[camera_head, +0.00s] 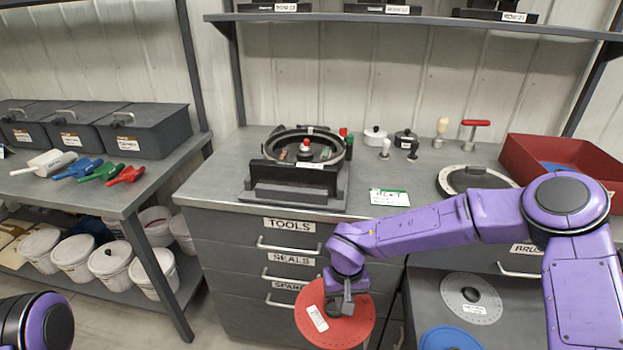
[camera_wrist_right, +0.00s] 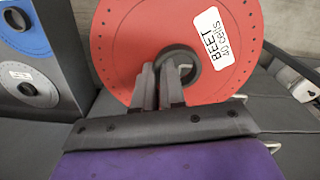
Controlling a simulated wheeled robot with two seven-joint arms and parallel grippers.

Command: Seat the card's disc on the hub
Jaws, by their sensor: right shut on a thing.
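My right gripper (camera_head: 347,304) is shut on the red disc (camera_head: 338,326), holding it in front of the drawers below the bench top. In the right wrist view the disc (camera_wrist_right: 128,50) has a "BEET 40 cells" label, and the fingers (camera_wrist_right: 172,85) grip it at its dark central ring. The seed meter (camera_head: 300,160) stands on the bench, a round black housing open at the top on a grey base. A red-topped knob (camera_head: 305,147) shows in its middle; the hub itself is hard to make out. The card (camera_head: 389,197), white and green, lies on the bench right of the meter; its text is too small to read surely. My left gripper is out of view.
A grey disc (camera_head: 471,298) and a blue disc (camera_head: 450,338) are at the lower right. A ring-shaped lid (camera_head: 452,182) and red tray (camera_head: 530,149) occupy the bench's right. Small pots and hand tools stand behind the card. A shelf (camera_head: 420,24) overhangs the back.

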